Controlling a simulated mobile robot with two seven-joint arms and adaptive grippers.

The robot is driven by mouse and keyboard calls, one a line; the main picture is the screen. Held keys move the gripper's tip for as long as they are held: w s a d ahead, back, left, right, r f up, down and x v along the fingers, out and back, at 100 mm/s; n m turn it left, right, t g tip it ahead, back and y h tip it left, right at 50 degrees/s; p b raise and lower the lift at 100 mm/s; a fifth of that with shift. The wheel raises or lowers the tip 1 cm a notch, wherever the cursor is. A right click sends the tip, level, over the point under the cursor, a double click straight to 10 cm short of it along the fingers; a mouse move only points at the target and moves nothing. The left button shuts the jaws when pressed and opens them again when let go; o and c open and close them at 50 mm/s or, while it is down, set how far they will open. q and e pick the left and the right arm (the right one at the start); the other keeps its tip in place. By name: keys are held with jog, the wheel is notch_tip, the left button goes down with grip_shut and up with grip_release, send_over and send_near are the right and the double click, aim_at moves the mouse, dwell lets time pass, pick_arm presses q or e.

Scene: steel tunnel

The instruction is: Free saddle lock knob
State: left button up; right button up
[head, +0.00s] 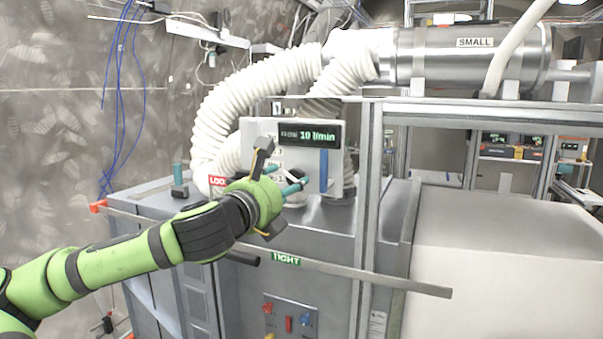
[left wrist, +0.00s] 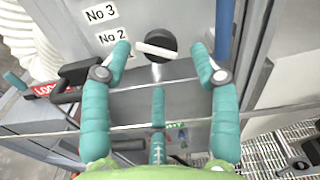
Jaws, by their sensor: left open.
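My left gripper (head: 290,178) is open in front of a pale panel box (head: 260,130) with a display reading 10 l/min. In the left wrist view, its two teal fingers (left wrist: 161,52) stand either side of a round black knob (left wrist: 165,46) with a white bar, beside the labels No 2 and No 3. I see no clear contact with the knob. A black lever-like part (left wrist: 80,75) sits at the left near a red label beginning LOO. A green TIGHT label (head: 286,259) is on the cabinet front. I cannot tell which part is the saddle lock knob. My right gripper is not in view.
A grey rail (head: 350,275) crosses the cabinet front below my left wrist. A metal post (head: 368,200) stands right of the panel box. Ribbed white hoses (head: 250,90) arch behind it. A pale block (head: 500,240) fills the right.

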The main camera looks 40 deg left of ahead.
aim_at(294, 177)
pick_arm(q)
jog(key=p+x, duration=0.1)
jog(key=x, duration=0.3)
jog(key=shift+r+p, duration=0.2)
jog(key=shift+p, duration=0.1)
jog(key=shift+w+f, duration=0.1)
jog(key=shift+w, duration=0.35)
jog(key=shift+a, duration=0.1)
jog(key=shift+s, duration=0.25)
jog(key=c, duration=1.1)
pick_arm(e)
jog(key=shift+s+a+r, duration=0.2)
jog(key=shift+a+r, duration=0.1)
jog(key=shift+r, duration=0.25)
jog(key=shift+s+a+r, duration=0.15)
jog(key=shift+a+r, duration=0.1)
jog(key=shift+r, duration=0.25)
